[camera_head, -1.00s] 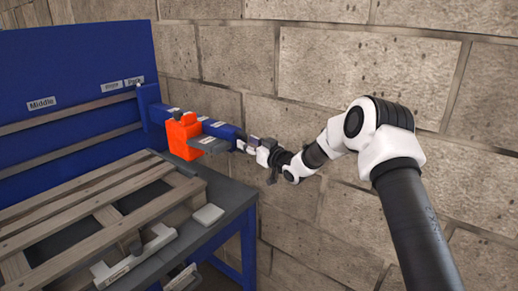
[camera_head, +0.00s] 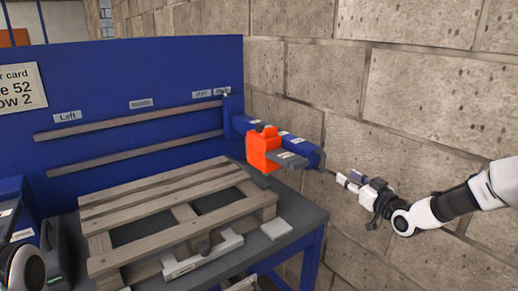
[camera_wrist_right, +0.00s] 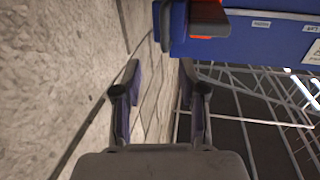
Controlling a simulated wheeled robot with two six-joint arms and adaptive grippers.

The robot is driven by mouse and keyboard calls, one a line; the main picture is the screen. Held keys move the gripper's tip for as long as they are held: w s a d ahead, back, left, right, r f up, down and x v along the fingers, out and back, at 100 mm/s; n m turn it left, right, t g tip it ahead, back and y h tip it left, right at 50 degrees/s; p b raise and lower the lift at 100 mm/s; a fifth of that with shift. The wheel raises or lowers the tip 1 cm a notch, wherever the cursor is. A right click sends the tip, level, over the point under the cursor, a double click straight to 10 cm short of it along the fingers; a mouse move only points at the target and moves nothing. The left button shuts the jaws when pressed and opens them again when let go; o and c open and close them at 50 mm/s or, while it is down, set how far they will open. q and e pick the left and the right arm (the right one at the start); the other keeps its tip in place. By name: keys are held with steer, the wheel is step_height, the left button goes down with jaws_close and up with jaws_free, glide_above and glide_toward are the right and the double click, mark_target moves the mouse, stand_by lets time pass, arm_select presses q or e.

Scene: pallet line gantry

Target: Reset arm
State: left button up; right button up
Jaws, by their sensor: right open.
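My right gripper (camera_head: 349,181) is open and empty, held in the air to the right of the blue bracket (camera_head: 305,150) at the bench's right end. In the right wrist view its two fingers stand apart with nothing between them (camera_wrist_right: 160,88). An orange block-like tool (camera_head: 262,150) with a grey part sits at the bracket, apart from the gripper. It shows partly at the top of the right wrist view (camera_wrist_right: 211,32). My left gripper is not in view.
A wooden pallet (camera_head: 160,194) lies on the dark bench top (camera_head: 303,216), with a pale bar-shaped fixture (camera_head: 203,256) at its front. A blue back panel (camera_head: 150,80) with labels stands behind. A stone-block wall (camera_head: 420,110) runs close along the right side.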

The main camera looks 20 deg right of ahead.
steer(key=s+a+f+n+g+y, duration=0.1)
steer(key=s+a+f+g, duration=0.2)
steer(key=a+f, duration=0.45)
steer(key=s+a+f+g, duration=0.2)
steer(key=s+a+f, duration=0.2)
steer(key=f, duration=0.6)
steer(key=s+a+f+n+g+y, duration=0.1)
steer(key=s+a+f+g, duration=0.3)
steer(key=f, duration=0.5)
steer(key=s+a+f+m+g+h, duration=0.1)
steer(key=s+a+f, duration=0.2)
steer(key=s+f, duration=0.15)
steer(key=s+a+f+g, duration=0.2)
steer(key=s+a+f, duration=0.15)
steer(key=s, duration=0.25)
steer(key=s+d+f+m+g+h, duration=0.1)
steer(key=s+g, duration=0.2)
steer(key=s, duration=0.7)
steer(key=s+d+f+m+g+h, duration=0.1)
steer(key=s+f+m+g+h, duration=0.1)
steer(key=s, duration=0.8)
steer(key=shift+s+f+g+h, duration=0.2)
steer(key=shift+s+g+h, duration=0.1)
steer(key=shift+g, duration=0.1)
steer(key=shift+w, duration=0.1)
